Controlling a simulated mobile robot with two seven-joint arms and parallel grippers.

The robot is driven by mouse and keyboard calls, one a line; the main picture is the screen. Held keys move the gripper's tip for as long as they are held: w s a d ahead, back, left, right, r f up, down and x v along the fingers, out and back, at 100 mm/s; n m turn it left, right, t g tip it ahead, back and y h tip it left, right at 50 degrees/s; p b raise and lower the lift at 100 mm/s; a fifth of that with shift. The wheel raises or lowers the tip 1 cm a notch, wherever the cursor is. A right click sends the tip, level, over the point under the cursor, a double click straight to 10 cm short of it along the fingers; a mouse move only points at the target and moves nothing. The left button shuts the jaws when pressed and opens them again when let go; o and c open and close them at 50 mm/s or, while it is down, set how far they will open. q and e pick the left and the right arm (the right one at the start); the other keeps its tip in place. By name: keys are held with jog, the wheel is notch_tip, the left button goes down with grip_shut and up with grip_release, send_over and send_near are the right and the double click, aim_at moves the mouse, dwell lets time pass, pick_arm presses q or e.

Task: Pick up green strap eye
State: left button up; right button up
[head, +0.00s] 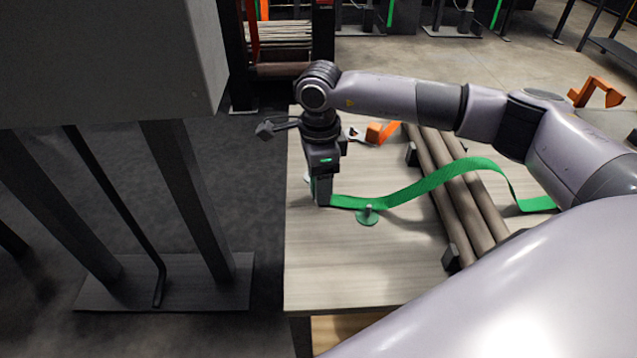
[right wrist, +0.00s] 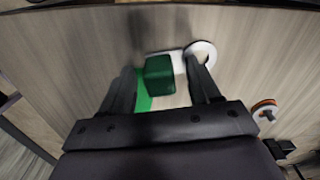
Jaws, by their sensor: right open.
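The green strap (head: 425,186) runs over the pipes to its end under my right gripper (head: 321,200). In the right wrist view, my right gripper (right wrist: 161,62) is open, with its fingers on either side of the green block (right wrist: 159,76) at the strap's end. The pale ring-shaped strap eye (right wrist: 201,53) lies beyond the block, close to the right fingertip; I cannot tell whether they touch. In the head view the gripper hides most of this end. My left gripper is not in view.
Brown pipes (head: 462,200) lie across the wooden table (head: 345,275), between dark stops. A green disc with a peg (head: 368,216) stands beside the strap. An orange strap end (head: 378,133) with a metal eye lies farther back. The front left of the table is clear.

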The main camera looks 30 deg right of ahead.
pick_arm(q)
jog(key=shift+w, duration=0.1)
pick_arm(e)
jog(key=c, duration=1.1)
jog(key=shift+o, duration=0.2)
jog(key=shift+r, duration=0.15)
